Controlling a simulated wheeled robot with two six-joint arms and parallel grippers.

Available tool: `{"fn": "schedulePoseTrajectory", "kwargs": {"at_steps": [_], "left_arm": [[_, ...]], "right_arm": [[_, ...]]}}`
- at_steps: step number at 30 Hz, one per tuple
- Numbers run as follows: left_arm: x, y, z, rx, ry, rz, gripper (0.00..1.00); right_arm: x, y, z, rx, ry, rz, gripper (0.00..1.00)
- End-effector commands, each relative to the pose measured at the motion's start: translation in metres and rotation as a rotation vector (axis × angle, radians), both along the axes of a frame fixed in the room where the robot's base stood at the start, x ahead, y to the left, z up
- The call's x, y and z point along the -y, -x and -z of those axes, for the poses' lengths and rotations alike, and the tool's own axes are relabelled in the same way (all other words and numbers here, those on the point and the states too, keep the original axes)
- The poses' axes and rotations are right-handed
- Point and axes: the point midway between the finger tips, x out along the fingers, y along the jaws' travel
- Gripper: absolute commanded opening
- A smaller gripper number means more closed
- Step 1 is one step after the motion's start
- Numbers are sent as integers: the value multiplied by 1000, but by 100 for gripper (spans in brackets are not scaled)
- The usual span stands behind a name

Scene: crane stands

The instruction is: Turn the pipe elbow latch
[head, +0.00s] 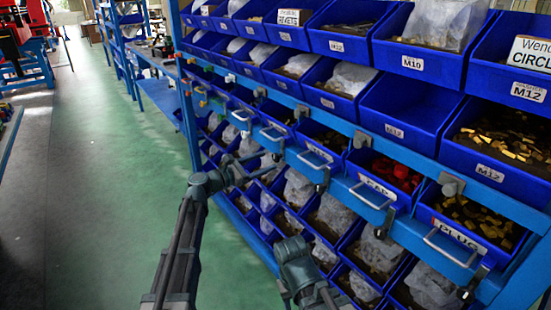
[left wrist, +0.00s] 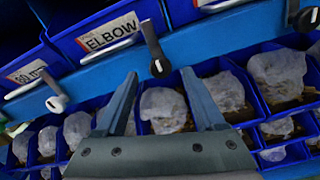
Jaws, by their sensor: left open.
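The elbow bin label (left wrist: 110,33) is on a blue bin front in the left wrist view. Beside it, to the right, the elbow latch (left wrist: 154,48) hangs from the blue rail, a dark lever slanting down to a rounded tip. My left gripper (left wrist: 160,76) is open and empty, with its fingertips apart on either side of and just below the latch tip. I cannot tell whether they touch it. In the head view, my left gripper (head: 244,168) is at the rack front, and the elbow latch cannot be made out there.
Another latch (left wrist: 53,98) hangs left of the elbow one, and a third (left wrist: 304,17) stands at the right. Lower bins (left wrist: 275,77) hold plastic-wrapped parts. Drawer handles (head: 372,197) stick out along the rack. The green floor (head: 105,190) on the left is clear.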

Motion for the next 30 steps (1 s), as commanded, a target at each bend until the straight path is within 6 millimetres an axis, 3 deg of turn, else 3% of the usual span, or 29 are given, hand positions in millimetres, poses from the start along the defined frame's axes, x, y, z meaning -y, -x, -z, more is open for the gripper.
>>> {"fn": "schedulePoseTrajectory", "kwargs": {"at_steps": [3,9,22,23,30], "left_arm": [[18,-15,0,0,0,2,71],[36,-27,0,0,0,1,71],[42,-31,0,1,-1,0,71],[42,-31,0,1,-1,0,69],[42,-30,0,1,-1,0,26]], "right_arm": [[0,0,0,0,0,0,50],[0,0,0,0,0,0,50],[0,0,0,0,0,0,50],[0,0,0,0,0,0,50],[0,0,0,0,0,0,50]]}}
